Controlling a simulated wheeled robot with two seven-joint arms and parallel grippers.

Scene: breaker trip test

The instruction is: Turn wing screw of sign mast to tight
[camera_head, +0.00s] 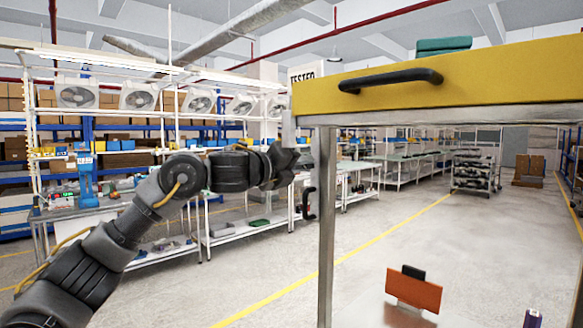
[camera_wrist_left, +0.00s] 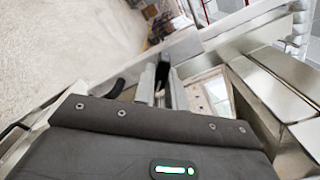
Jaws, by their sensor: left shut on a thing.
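The sign (camera_head: 305,73), a white plate reading "TESTED", stands at the left end of the yellow cart top. Its pale mast (camera_head: 288,128) runs down beside the cart's corner. My left gripper (camera_head: 287,157) is at the lower part of the mast, at the cart's left side. In the left wrist view its fingers (camera_wrist_left: 163,84) are closed on a small dark part, which fits the wing screw. The screw is mostly hidden by the fingers, and its angle cannot be told. My right gripper is in neither view.
The yellow cart top (camera_head: 480,75) with a black handle (camera_head: 390,79) fills the upper right. Its metal leg (camera_head: 326,230) stands close to my left gripper. Open floor lies left and behind.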

